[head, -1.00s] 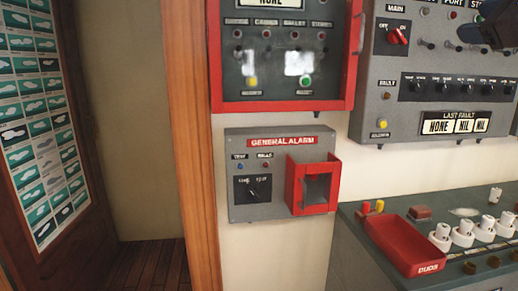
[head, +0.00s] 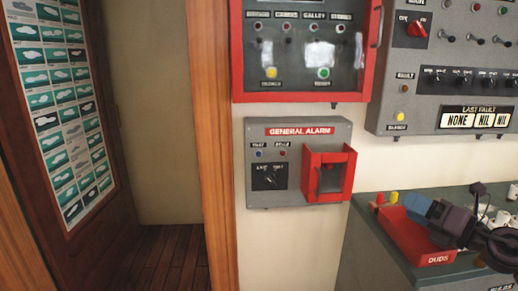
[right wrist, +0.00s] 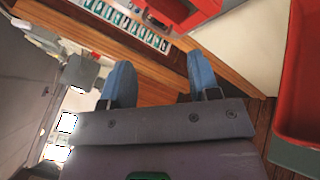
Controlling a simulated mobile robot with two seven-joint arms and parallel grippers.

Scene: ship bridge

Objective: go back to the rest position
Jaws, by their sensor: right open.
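My right gripper (head: 427,209) is at the lower right of the head view, over the red DUDS tray (head: 438,259) on the grey console. Its two blue fingers are apart, with nothing seen between them. In the right wrist view the same open gripper (right wrist: 160,82) shows an empty gap, and a red tray-like thing (right wrist: 300,90) stands at the right edge. My left gripper is not in view.
A grey GENERAL ALARM box (head: 265,193) with a red guard is on the wall. Above it hangs a red-framed panel (head: 300,97), and a grey LAST FAULT panel (head: 455,85) is at upper right. White knob-like parts stand on the console behind my arm. The wooden floor (head: 170,260) at left is clear.

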